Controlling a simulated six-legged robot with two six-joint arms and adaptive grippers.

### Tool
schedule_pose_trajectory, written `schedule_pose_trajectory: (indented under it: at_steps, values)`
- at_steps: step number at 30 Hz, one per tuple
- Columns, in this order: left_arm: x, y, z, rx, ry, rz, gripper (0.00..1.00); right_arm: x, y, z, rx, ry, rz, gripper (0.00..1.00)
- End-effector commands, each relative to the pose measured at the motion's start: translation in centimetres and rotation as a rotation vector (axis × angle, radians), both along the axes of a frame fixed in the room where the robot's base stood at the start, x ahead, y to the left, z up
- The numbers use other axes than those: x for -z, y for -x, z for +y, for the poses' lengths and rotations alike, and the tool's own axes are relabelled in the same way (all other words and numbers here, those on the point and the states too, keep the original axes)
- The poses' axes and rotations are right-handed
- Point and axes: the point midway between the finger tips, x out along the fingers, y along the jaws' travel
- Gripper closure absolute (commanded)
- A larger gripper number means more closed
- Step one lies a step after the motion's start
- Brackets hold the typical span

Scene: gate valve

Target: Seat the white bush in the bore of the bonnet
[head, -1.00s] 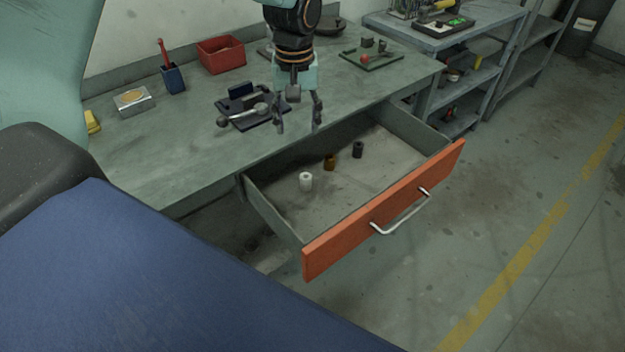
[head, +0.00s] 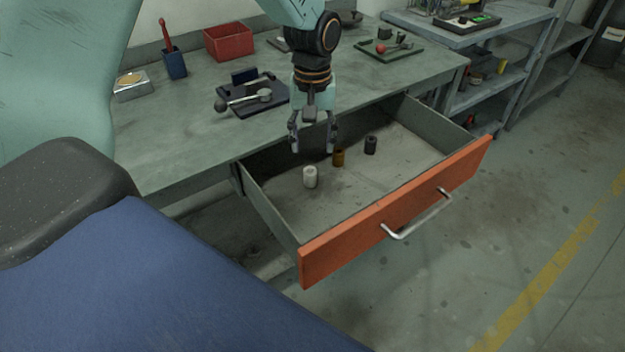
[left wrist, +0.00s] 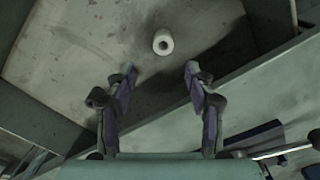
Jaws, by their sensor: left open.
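My left gripper (head: 312,150) is open and empty, above the rear of the drawer and apart from the bush. Its spread fingers also show in the left wrist view (left wrist: 160,72). A dark fixture with grey metal parts (head: 250,95) lies on the bench; I cannot tell whether it includes the bonnet. My right gripper is not in view.
The drawer (head: 397,212) has raised walls and an orange front. A red bin (head: 228,42), blue holder (head: 174,63) and green tray (head: 388,49) are on the bench.

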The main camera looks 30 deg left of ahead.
Motion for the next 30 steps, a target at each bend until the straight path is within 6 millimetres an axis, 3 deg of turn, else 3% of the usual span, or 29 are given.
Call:
schedule_pose_trajectory:
  at_steps: [18, 25, 30]
  values:
    - [7.0, 0.5, -0.1, 0.0, 0.0, 0.002, 0.46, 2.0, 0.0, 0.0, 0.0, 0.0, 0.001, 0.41]
    - [7.0, 0.5, -0.1, 0.0, 0.0, 0.001, 0.46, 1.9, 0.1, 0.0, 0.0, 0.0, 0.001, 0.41]
    - [7.0, 0.5, -0.1, 0.0, 0.0, 0.001, 0.6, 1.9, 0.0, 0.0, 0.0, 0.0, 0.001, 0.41]
